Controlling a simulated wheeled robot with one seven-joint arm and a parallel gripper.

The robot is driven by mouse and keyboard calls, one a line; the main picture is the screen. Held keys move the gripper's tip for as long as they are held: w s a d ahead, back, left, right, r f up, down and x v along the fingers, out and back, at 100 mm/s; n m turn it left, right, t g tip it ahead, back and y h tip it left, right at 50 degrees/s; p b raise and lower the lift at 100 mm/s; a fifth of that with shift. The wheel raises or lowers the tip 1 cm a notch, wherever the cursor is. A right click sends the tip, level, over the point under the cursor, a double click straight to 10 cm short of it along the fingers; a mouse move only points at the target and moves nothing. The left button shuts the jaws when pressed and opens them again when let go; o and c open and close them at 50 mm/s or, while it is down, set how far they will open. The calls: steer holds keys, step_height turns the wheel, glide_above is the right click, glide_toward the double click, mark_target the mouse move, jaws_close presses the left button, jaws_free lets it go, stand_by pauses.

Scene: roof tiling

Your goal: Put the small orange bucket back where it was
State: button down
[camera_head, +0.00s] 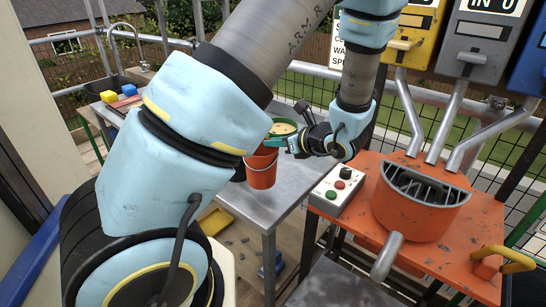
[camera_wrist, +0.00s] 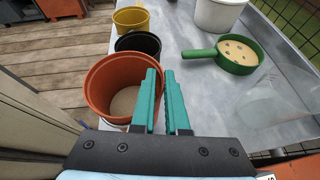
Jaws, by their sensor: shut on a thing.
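The small orange bucket (camera_head: 262,172) is at the near left edge of the grey metal table (camera_head: 285,190), upright or nearly so. In the wrist view, the orange bucket (camera_wrist: 97,93) is open at the top and shows a tan bottom. My gripper (camera_head: 283,144) is shut on its rim. In the wrist view, the green fingers of my gripper (camera_wrist: 165,90) pinch the bucket's right wall, one inside and one outside. I cannot tell whether the bucket's base touches the table.
A black bucket (camera_wrist: 138,44) stands just beyond the orange one, with a yellow bucket (camera_wrist: 131,17) behind it. A green pan (camera_wrist: 236,66) and a white bucket (camera_wrist: 218,14) are to the right. An orange mixer (camera_head: 417,215) stands right of the table.

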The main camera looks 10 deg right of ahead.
steer(key=shift+f+p, duration=0.4)
steer(key=shift+f, duration=1.8)
steer(key=shift+f, duration=0.2)
steer(key=c, duration=0.9)
jaws_free()
steer(key=shift+r, duration=0.15)
